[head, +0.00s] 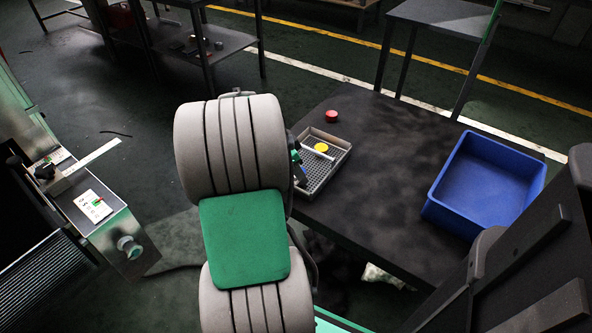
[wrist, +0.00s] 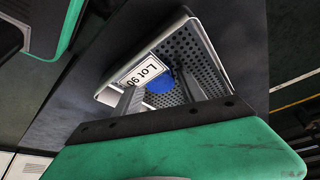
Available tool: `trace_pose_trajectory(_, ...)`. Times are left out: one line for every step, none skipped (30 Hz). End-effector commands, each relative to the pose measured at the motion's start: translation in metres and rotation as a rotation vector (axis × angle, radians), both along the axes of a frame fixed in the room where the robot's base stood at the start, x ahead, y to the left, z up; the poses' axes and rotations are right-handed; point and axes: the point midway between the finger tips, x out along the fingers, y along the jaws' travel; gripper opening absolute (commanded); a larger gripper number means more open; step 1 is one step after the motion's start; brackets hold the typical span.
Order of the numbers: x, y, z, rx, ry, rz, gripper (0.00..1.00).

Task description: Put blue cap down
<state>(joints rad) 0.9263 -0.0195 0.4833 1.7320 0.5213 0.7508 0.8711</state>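The blue cap (wrist: 160,81) shows in the wrist view between the two fingers of my gripper (wrist: 161,94), filling the gap. My gripper appears shut on it, over the perforated metal tray (wrist: 205,58). In the head view my arm hides the blue cap and most of my gripper. There the tray (head: 334,171) sits on the dark table, with a yellow cap (head: 321,147) in it. Whether the blue cap touches the tray floor I cannot tell.
A red cap (head: 332,116) lies on the dark table (head: 385,150) behind the tray. A blue bin (head: 484,186) stands at the table's right. The tabletop between tray and bin is clear. A machine with a control panel (head: 97,205) stands at the left.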

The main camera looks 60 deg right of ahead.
Motion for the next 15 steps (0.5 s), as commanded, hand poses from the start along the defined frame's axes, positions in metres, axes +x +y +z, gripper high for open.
trace_pose_trajectory(0.0,0.0,0.0,0.0,0.0,0.0,0.53)
trace_pose_trajectory(0.0,0.0,0.0,0.0,0.0,0.0,0.55)
trace_pose_trajectory(0.0,0.0,0.0,0.0,0.0,0.0,0.58)
trace_pose_trajectory(0.0,0.0,0.0,0.0,0.0,0.0,0.58)
trace_pose_trajectory(0.0,0.0,0.0,0.0,0.0,0.0,0.58)
trace_pose_trajectory(0.0,0.0,0.0,0.0,0.0,0.0,0.58)
trace_pose_trajectory(0.0,0.0,0.0,0.0,0.0,0.0,0.58)
trace_pose_trajectory(0.0,0.0,0.0,0.0,0.0,0.0,0.58)
trace_pose_trajectory(0.0,0.0,0.0,0.0,0.0,0.0,0.58)
trace_pose_trajectory(0.0,0.0,0.001,0.0,0.0,0.0,0.58)
trace_pose_trajectory(0.0,0.0,0.003,0.0,0.0,0.0,0.58)
trace_pose_trajectory(0.0,0.0,0.007,0.0,0.0,0.0,0.58)
trace_pose_trajectory(0.001,0.001,0.009,-0.001,-0.001,0.0,0.58)
trace_pose_trajectory(0.002,0.002,0.013,0.0,0.0,0.001,0.58)
trace_pose_trajectory(0.004,0.004,0.02,-0.001,-0.001,0.002,0.58)
